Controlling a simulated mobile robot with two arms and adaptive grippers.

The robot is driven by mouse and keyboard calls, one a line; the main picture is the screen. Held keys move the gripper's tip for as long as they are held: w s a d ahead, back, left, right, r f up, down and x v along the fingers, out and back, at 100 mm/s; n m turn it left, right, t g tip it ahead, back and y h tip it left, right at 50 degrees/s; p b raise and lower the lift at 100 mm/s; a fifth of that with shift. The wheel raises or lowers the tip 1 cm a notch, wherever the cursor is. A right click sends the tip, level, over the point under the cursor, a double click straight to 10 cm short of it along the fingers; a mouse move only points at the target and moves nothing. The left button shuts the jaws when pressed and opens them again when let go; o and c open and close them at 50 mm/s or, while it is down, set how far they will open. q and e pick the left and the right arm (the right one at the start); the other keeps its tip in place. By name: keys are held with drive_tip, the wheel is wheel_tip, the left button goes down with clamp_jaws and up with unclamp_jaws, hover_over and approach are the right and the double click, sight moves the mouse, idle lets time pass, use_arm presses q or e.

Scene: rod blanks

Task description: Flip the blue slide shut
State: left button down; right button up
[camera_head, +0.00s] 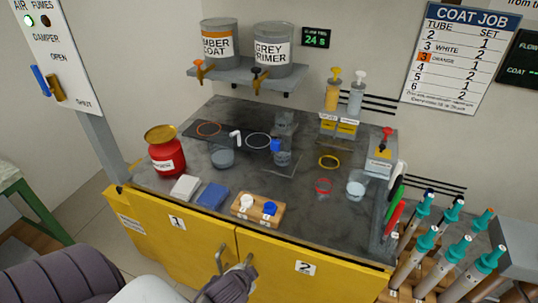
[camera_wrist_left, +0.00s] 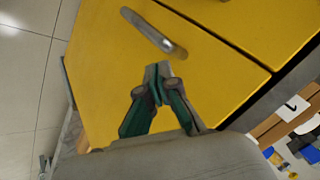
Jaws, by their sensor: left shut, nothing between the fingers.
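The blue slide (camera_head: 40,80) is an upright blue bar on the white damper panel (camera_head: 78,75) at the upper left of the head view. A brass-coloured piece (camera_head: 56,88) is right beside it. The panel reads OPEN above and SHUT lower down; I cannot tell exactly which mark the slide sits at. My left gripper (camera_head: 246,270) is low in front of the yellow cabinet, far from the panel. In the left wrist view its fingers (camera_wrist_left: 158,70) are shut and empty, close to a metal door handle (camera_wrist_left: 152,33). My right gripper is not in view.
The dark worktop (camera_head: 310,215) holds a red can (camera_head: 165,150), cups, rings and a wooden block (camera_head: 245,218) with white and blue knobs. Yellow cabinet doors (camera_head: 180,238) are below. A green stool (camera_head: 30,200) stands under the panel, left of the cabinet.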

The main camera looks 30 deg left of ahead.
sight(274, 145)
use_arm(q)
drive_tip(key=w+a+r+m+t, duration=0.1)
drive_tip(key=w+r+m+t, duration=0.2)
drive_tip(key=r, duration=0.4)
drive_tip(key=w+a+r+m+t, duration=0.2)
drive_tip(key=w+r+m+t, duration=0.2)
drive_tip(key=r, duration=0.4)
drive_tip(key=w+a+r+m+t+y, duration=0.1)
drive_tip(key=w+a+r+m+t, duration=0.1)
drive_tip(key=r, duration=0.6)
drive_tip(key=shift+w+a+m+t, duration=0.25)
drive_tip(key=shift+w+m+t, duration=0.5)
drive_tip(key=shift+w, duration=0.2)
drive_tip(key=p+x, duration=0.2)
drive_tip(key=x, duration=1)
drive_tip(key=shift+w+a+f, duration=0.1)
drive_tip(key=shift+w+a, duration=0.05)
drive_tip(key=shift+w, duration=0.1)
drive_tip(key=shift+w+a+f, duration=0.1)
drive_tip(key=shift+w+a, duration=0.1)
drive_tip(key=shift+w, duration=0.5)
drive_tip(key=shift+w, duration=0.1)
